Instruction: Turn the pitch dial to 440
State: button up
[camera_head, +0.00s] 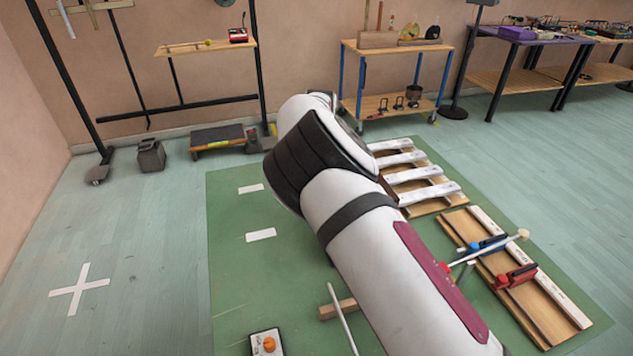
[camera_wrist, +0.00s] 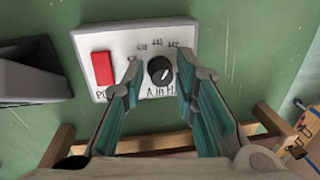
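The pitch dial is a black round knob (camera_wrist: 160,70) on a white panel (camera_wrist: 112,42) in the wrist view. A light mark on the knob appears to point up and to the right. Small printed numbers arc above it, too blurred to read surely; letters below are partly covered. A red rectangular button (camera_wrist: 103,68) is left of the knob. My gripper (camera_wrist: 157,64) is open, one teal-padded finger on each side of the knob. I cannot tell whether either finger touches it. In the head view my arm hides the gripper, and I cannot make out the dial there.
In the wrist view a dark grey box (camera_wrist: 32,82) stands left of the panel, and wooden bars (camera_wrist: 150,140) lie below. In the head view a box with an orange knob (camera_head: 268,344) and clamped boards (camera_head: 510,275) lie on the green mat (camera_head: 232,290).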

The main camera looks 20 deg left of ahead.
grip_shut()
jog(key=shift+n, duration=0.3)
jog(key=shift+n+p, duration=0.45)
jog(key=shift+n, duration=2.05)
jog(key=shift+y, duration=0.3)
jog(key=o, duration=0.6)
grip_release()
